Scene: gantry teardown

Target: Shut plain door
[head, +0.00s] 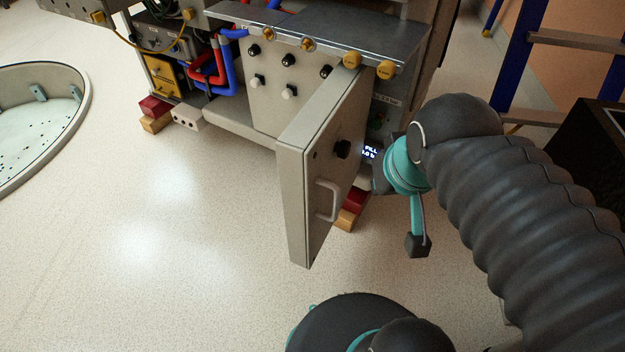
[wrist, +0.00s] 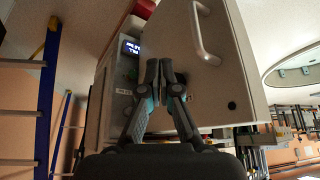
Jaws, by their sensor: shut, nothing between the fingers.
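The plain door (head: 322,165) is a pale grey panel with a bar handle and a dark round knob. It stands swung open from the cabinet, jutting towards the camera. In the wrist view the door (wrist: 216,80) fills the upper right, with its handle (wrist: 204,36) at the top. My gripper (wrist: 160,70) is shut and empty, its fingertips in front of the door's face and the cabinet opening. I cannot tell whether they touch the door.
The cabinet (head: 275,90) has knobs, a lit display (head: 370,152) and red and blue hoses (head: 215,70). A ladder (head: 560,45) stands at the upper right. A round pit (head: 40,110) lies at the left. The floor left of the door is clear.

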